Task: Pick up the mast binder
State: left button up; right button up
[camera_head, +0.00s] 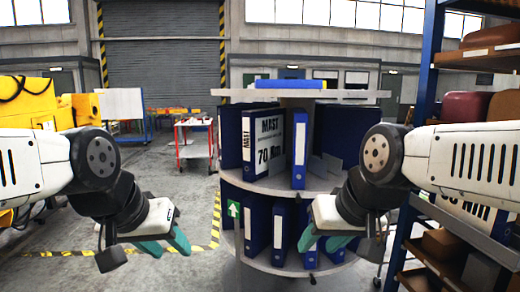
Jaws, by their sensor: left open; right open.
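The mast binder (268,145) is a blue binder with a large white label reading "MAST 70 Nm". It stands upright on the upper tier of a round grey shelf carousel (268,188) in the middle of the view. My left gripper (167,246) is open and empty, low and to the left of the carousel. My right gripper (321,242) is open, in front of the carousel's lower tier, below and to the right of the mast binder. Its fingers overlap lower binders in the picture; I cannot tell whether they touch.
Another blue binder (300,150) stands right of the mast binder. Several blue binders (280,228) fill the lower tier, and one lies flat on top (290,84). A blue rack (425,60) with boxes stands close on the right.

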aim_at(264, 129)
jog(key=i+l+u, duration=0.35)
jog(key=i, duration=0.15)
jog(key=i+l+u, duration=0.35)
jog(key=i+l, duration=0.1)
